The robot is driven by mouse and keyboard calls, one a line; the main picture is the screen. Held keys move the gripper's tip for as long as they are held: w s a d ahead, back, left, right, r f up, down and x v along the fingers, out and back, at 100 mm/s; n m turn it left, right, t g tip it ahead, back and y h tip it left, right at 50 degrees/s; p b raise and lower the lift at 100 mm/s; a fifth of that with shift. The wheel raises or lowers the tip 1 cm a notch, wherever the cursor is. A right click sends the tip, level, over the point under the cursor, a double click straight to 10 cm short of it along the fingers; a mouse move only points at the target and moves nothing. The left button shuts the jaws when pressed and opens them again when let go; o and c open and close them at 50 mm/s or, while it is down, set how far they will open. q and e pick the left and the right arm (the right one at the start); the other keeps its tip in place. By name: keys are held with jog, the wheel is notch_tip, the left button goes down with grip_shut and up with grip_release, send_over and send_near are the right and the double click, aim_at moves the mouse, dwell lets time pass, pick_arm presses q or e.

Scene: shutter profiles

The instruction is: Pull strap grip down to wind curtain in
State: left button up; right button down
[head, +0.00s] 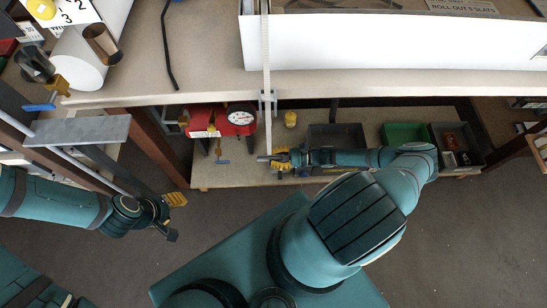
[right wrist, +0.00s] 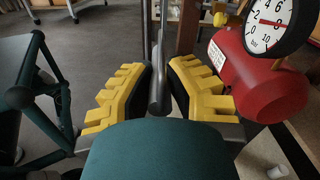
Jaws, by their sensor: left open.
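The strap (head: 266,60) is a pale narrow band that runs down over the bench edge through a small grey bracket (head: 267,100). At its lower end is the grey strap grip (head: 263,158), a short bar. My right gripper (head: 279,159) is at this grip, with its yellow fingers around it. My left gripper (head: 174,218) is open and empty at the lower left, over the floor and away from the strap.
A red tank with a gauge (head: 240,118) stands close left of the strap; it also shows in the right wrist view (right wrist: 262,75). A yellow object (head: 291,119), a dark bin (head: 336,136) and a green bin (head: 405,132) are on the lower shelf (head: 225,177). A white housing (head: 390,42) lies above.

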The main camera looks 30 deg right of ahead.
jog(key=shift+f, duration=1.2)
jog(key=c, duration=0.9)
grip_release()
jog(key=v, duration=1.2)
